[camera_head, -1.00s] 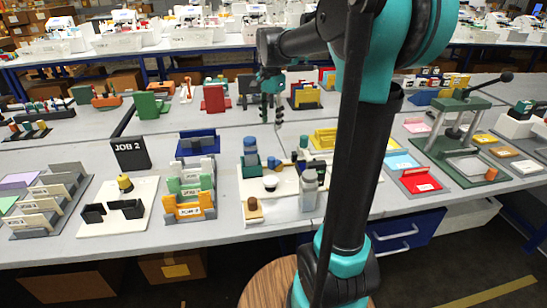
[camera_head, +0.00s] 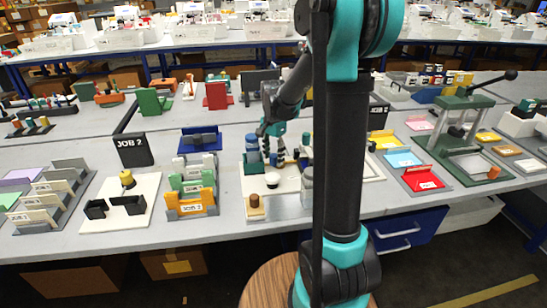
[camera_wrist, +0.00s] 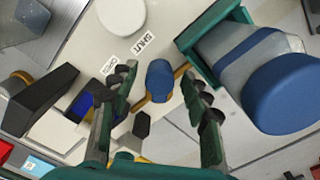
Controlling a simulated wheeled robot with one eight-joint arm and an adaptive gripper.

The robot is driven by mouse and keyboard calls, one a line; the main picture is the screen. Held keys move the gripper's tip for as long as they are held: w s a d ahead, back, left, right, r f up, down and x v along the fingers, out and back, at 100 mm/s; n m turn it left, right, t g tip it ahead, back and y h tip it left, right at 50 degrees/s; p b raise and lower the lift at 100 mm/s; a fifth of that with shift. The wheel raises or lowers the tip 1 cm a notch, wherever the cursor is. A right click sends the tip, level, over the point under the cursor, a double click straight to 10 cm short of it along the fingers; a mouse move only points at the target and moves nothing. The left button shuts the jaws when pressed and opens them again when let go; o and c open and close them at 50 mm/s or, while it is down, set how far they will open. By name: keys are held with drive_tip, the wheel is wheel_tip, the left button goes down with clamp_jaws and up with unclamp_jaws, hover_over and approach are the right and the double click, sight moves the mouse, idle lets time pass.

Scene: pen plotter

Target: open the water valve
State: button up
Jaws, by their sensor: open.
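The water valve shows in the wrist view as a small blue handle (camera_wrist: 159,80) on a copper-coloured pipe (camera_wrist: 181,71). Two small labels lie on the white board beside it; one reads SHUT, and the other is too small to read surely. My gripper (camera_wrist: 160,106) is open, with one finger on either side of the blue handle and visible gaps between. I cannot tell how far above the handle the fingertips are. In the head view my gripper (camera_head: 273,150) points down over the white board (camera_head: 285,184), partly hiding the valve.
A grey bottle with a blue cap (camera_wrist: 290,92) stands in a green holder close right of the fingers in the wrist view. A white round cup (camera_wrist: 121,15) and a black block (camera_wrist: 42,100) are near. In the head view a JOB 2 sign (camera_head: 133,150) stands left.

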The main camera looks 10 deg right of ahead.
drive_tip(key=shift+f, duration=0.25)
drive_tip(key=shift+c, duration=0.6)
clamp_jaws()
